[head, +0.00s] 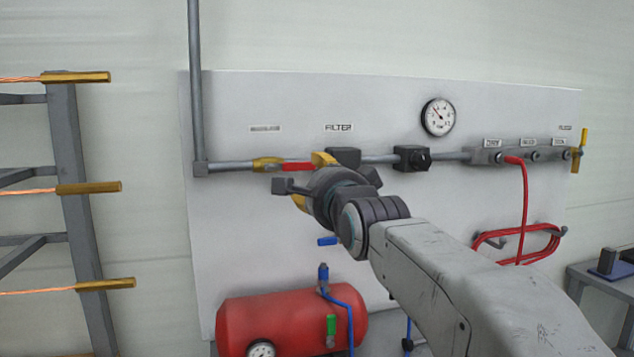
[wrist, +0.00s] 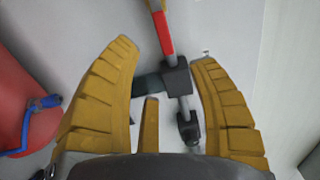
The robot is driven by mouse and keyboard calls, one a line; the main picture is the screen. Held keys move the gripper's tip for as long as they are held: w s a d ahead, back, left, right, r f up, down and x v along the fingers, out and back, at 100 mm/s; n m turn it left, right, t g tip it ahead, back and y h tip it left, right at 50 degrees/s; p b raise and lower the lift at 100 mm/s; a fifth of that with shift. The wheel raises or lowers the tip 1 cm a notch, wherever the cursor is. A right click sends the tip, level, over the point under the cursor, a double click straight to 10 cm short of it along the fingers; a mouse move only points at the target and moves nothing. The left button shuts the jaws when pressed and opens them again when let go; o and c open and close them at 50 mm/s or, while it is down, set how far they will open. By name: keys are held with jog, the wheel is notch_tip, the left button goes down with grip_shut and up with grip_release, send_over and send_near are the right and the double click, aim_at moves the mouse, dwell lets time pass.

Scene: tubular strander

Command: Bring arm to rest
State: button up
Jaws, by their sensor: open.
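My arm (head: 440,270) reaches from the lower right toward the wall panel. My gripper (head: 308,182) is in front of the pipe, near the red valve handle and the dark block under the FILTER label. The red handle (wrist: 163,32) and dark block (wrist: 177,78) appear beyond the gap between the fingers. The red handle (head: 298,167) lies along the pipe in the head view. I cannot tell how close the fingers are to the pipe.
The panel (head: 235,240) carries a round gauge (head: 438,117), a dark regulator (head: 412,158) and a coiled red hose (head: 520,242). A red tank (head: 285,318) is below. A grey rack (head: 75,190) stands left. Open panel surface lies left of the gripper.

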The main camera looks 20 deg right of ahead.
jog(key=s+f+n+g+p, duration=0.6)
jog(key=s+f+n, duration=0.3)
jog(key=s, duration=0.7)
jog(key=s+f+n+g+p, duration=0.5)
jog(key=s+f+n+g, duration=0.3)
jog(key=s+f, duration=0.8)
jog(key=shift+s+a+n+g+p, duration=0.25)
jog(key=shift+s+n+g+p, duration=0.1)
jog(key=shift+n, duration=0.25)
